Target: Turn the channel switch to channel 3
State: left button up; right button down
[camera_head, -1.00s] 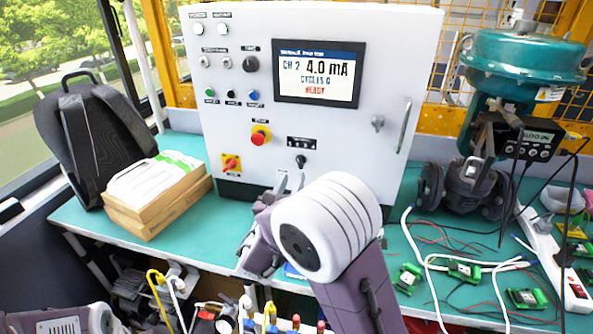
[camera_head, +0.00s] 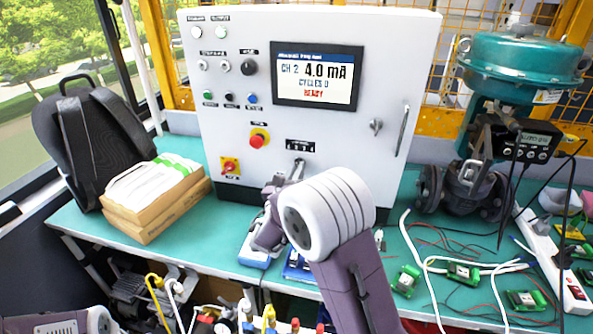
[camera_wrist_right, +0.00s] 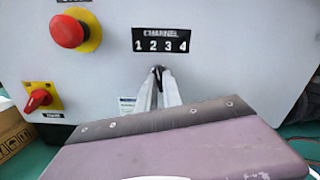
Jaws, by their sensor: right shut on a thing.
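The channel switch is a small black knob (camera_wrist_right: 158,71) under the CHANNEL label (camera_wrist_right: 161,40), marked 1 2 3 4, on the white control cabinet. My right gripper (camera_wrist_right: 159,82) is shut on the knob, its two fingers on either side. In the head view my right gripper (camera_head: 297,172) reaches up to the cabinet front and mostly hides the knob. Which number the knob points at is hard to tell. The display (camera_head: 317,76) reads CH 2, 4.0 mA. My left gripper is not in view.
A red emergency button (camera_head: 258,138) and a red-yellow rotary switch (camera_head: 230,167) sit left of the channel switch. Boxes (camera_head: 160,205) and a backpack stand at left. A teal valve actuator (camera_head: 525,65), cables and green circuit boards lie at right on the teal bench.

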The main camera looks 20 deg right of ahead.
jog(key=shift+m+b, duration=3)
jog(key=shift+b, duration=1.45)
jog(key=c, duration=1.5)
grip_release()
jog(key=v, duration=0.9)
jog(key=shift+a+f, duration=0.1)
